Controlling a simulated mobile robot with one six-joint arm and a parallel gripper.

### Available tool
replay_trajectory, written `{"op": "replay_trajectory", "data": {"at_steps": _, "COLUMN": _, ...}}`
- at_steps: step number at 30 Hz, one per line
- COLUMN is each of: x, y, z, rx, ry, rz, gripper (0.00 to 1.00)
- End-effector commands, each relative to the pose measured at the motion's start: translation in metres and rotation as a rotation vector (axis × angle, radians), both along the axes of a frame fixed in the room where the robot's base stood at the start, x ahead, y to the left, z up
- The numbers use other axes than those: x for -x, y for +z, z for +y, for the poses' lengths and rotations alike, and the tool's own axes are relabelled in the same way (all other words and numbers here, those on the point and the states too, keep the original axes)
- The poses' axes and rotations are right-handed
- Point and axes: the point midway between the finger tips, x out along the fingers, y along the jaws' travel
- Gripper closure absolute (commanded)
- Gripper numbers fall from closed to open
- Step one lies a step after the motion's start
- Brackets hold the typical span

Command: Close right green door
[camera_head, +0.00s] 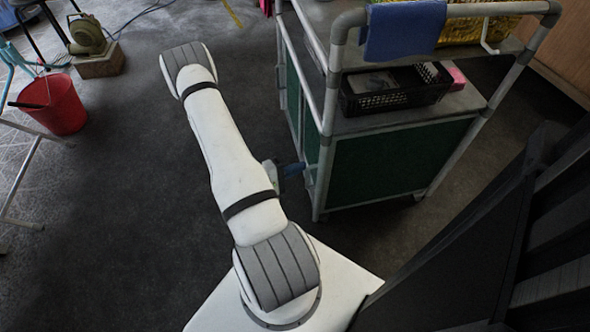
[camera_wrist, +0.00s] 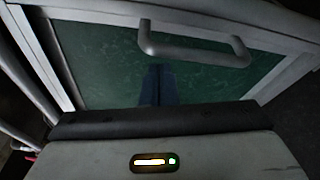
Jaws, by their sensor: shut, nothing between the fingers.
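A grey-framed cart (camera_head: 325,120) with green panels stands right of my arm. Its side facing my arm has green door panels (camera_head: 309,140), seen at a steep angle. In the wrist view, a green door panel (camera_wrist: 100,65) with a grey frame fills the upper part, and a grey bar handle (camera_wrist: 195,50) crosses it. My gripper (camera_wrist: 158,75) is shut and empty, with its dark blue fingers pointing at the panel below the handle. In the head view my gripper (camera_head: 293,169) is beside the cart's near corner. I cannot tell whether it touches the door, or how far the door stands open.
A red bucket (camera_head: 55,104) stands on the floor at the left. A dark slatted structure (camera_head: 500,230) fills the lower right.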

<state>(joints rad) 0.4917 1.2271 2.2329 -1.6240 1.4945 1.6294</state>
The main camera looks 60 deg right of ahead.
Motion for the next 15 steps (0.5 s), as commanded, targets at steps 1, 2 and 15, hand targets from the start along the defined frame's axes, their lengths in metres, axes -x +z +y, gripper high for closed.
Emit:
{"op": "replay_trajectory", "data": {"at_steps": 1, "x": -0.005, "y": -0.005, "z": -0.006, "rx": 0.003, "ry": 0.002, "rz": -0.004, "gripper": 1.0}}
{"op": "replay_trajectory", "data": {"at_steps": 2, "x": -0.009, "y": -0.007, "z": -0.009, "rx": 0.003, "ry": 0.004, "rz": -0.006, "gripper": 1.0}}
{"op": "replay_trajectory", "data": {"at_steps": 15, "x": -0.053, "y": 0.001, "z": 0.044, "rx": 0.003, "ry": 0.021, "rz": -0.004, "gripper": 1.0}}
